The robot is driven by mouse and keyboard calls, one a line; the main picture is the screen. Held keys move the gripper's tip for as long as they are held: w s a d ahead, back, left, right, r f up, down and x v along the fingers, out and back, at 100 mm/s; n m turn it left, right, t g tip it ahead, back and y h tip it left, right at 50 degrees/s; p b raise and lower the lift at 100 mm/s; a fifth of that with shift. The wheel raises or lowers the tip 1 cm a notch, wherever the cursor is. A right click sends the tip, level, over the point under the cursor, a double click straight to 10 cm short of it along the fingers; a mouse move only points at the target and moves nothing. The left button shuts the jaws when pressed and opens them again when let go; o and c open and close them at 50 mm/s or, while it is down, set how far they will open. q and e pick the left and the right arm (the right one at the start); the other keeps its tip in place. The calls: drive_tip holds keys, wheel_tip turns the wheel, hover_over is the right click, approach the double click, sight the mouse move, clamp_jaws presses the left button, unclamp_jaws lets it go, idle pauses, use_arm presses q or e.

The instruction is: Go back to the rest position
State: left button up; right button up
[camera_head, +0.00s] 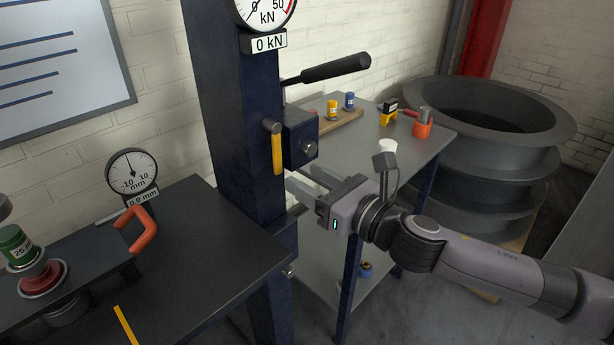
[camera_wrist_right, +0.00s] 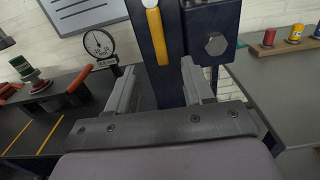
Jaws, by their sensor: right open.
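My right gripper (camera_head: 306,182) reaches in from the right in the head view, in front of the blue press column (camera_head: 228,100). Its two fingers are apart with nothing between them. In the right wrist view the open fingers (camera_wrist_right: 158,85) point at the column, below the yellow handle (camera_wrist_right: 157,38). The yellow handle also shows in the head view (camera_head: 277,152), just beyond the fingertips. I cannot tell from these frames whether the fingers touch anything. My left gripper is not in view.
A dark bench at left carries a dial gauge (camera_head: 132,172), an orange handle (camera_head: 137,231) and a green cylinder (camera_head: 15,244) on a red ring. A grey side table (camera_head: 350,155) stands behind my arm, with small coloured items. Large grey rings (camera_head: 495,150) are stacked at right.

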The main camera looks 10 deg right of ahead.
drive_tip(key=s+d+f+m+h, duration=0.15)
drive_tip(key=s+f+m, duration=0.25)
drive_tip(key=f+m, duration=0.6)
drive_tip(key=s+f+m+h, duration=0.2)
drive_tip(key=s+f+m, duration=0.3)
drive_tip(key=m, duration=0.8)
drive_tip(key=s+d+f+m+g+h, duration=0.2)
drive_tip(key=s+d+f+m, duration=0.3)
drive_tip(key=s+f+m, duration=0.2)
drive_tip(key=s+d+f+m+g+h, duration=0.2)
drive_tip(key=s+d+f+m+h, duration=0.1)
drive_tip(key=s+f+m, duration=0.4)
wheel_tip(320, 180, down, 2)
drive_tip(key=d+m, duration=0.1)
drive_tip(key=m, duration=0.2)
drive_tip(key=shift+d+f+m, duration=0.25)
drive_tip(key=shift+d+m, duration=0.05)
drive_tip(key=shift+d, duration=0.1)
drive_tip(key=shift+w, duration=0.1)
